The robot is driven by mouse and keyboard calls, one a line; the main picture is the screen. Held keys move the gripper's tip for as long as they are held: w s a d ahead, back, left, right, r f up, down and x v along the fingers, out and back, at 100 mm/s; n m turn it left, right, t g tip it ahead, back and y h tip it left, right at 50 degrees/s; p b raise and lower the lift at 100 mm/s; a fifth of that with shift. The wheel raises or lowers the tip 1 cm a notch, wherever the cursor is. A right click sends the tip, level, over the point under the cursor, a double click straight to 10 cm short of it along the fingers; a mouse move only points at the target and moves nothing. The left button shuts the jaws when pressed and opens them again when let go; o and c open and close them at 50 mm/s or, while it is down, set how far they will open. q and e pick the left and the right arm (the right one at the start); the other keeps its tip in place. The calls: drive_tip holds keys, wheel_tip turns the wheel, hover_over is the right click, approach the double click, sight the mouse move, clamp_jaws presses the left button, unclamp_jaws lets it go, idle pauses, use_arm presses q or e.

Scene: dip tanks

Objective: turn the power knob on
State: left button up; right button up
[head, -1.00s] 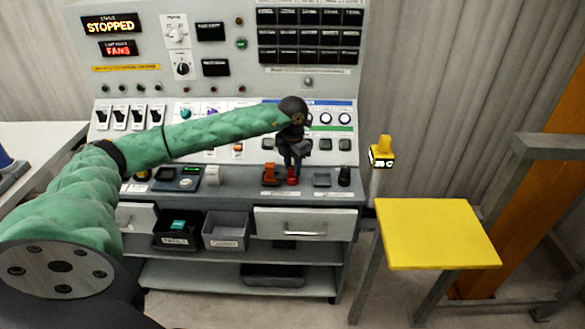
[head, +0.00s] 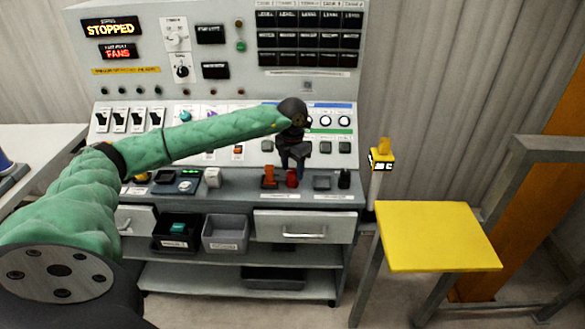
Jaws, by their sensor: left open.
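My left gripper (head: 293,163) is open at the end of my green-sleeved arm, which reaches in from the left across the control panel. It points down in front of the panel's lower right, just above a small red item (head: 292,178) on the ledge. I cannot tell whether they touch. Two rotary knobs sit on white plates at the upper panel, an upper knob (head: 175,38) and a lower knob (head: 182,71). Their labels are too small to read, so I cannot tell which is the power knob. My right gripper is not in view.
A status display (head: 111,27) reads "STOPPED", and one below (head: 119,51) reads "FANS". A yellow-topped stand (head: 437,236) is at right. Several switches line the sloped panel.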

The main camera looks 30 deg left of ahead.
sight(293, 171)
use_arm(q)
wheel_tip(293, 171, up, 7)
drive_tip(key=shift+f+b, duration=0.15)
drive_tip(key=shift+b, duration=0.5)
drive_tip(key=shift+r, duration=0.45)
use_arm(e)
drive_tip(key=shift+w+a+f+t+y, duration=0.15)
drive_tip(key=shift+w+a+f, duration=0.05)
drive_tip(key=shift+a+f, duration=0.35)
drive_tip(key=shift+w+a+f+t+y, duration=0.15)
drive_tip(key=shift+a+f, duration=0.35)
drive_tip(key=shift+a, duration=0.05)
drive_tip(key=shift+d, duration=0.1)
